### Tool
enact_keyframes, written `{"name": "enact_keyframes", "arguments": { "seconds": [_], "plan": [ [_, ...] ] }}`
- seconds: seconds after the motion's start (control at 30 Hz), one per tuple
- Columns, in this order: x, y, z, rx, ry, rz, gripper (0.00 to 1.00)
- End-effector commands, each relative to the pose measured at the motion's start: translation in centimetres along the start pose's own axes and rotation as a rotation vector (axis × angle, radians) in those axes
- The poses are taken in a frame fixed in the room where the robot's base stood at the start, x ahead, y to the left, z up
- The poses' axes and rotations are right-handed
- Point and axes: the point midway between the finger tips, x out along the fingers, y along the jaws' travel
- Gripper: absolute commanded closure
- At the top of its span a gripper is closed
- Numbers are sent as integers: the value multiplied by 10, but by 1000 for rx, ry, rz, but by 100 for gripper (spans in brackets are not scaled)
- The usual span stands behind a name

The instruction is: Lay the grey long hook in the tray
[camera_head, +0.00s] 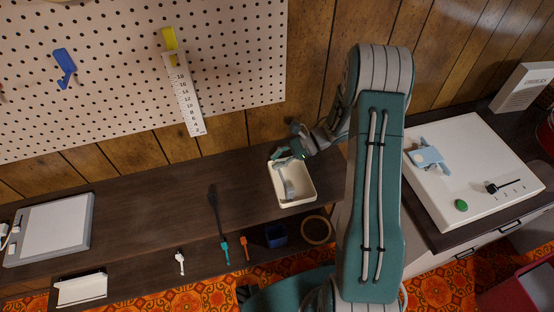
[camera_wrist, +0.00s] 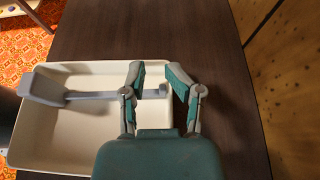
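The cream tray (camera_head: 309,184) stands on the dark bench, and it fills the left of the wrist view (camera_wrist: 62,152). The grey long hook (camera_head: 287,184) is within the tray's outline. In the wrist view, its broad end (camera_wrist: 42,84) is near the left wall and its thin shaft runs right, passing behind my gripper's left finger. I cannot tell whether it rests fully on the tray floor. My gripper (camera_head: 288,154) is at the tray's back edge. In the wrist view, its fingers (camera_wrist: 156,78) are apart, with the shaft's small end showing between them.
A pegboard (camera_head: 120,75) holds a blue hook (camera_head: 65,67) and a ruler (camera_head: 185,95). Teal (camera_head: 224,247) and orange (camera_head: 245,249) tools, a dark blue cup (camera_head: 276,236) and a round ring (camera_head: 316,230) lie in front. A white panel unit (camera_head: 475,165) stands right.

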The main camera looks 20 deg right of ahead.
Motion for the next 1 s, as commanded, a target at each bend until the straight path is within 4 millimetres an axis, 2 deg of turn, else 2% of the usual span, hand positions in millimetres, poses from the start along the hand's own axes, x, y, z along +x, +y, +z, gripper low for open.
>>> {"name": "enact_keyframes", "arguments": {
  "seconds": [0.03,0.37,0.47,0.57,0.8,1.0],
  "plan": [
    [6,7,-13,27,11,8,51],
    [5,7,-14,27,11,8,51],
    [-1,7,-14,26,10,5,51],
    [-17,7,-13,23,9,0,51],
    [-69,6,-7,9,4,-6,51],
    [-102,4,0,-1,5,-4,51]
  ]
}}
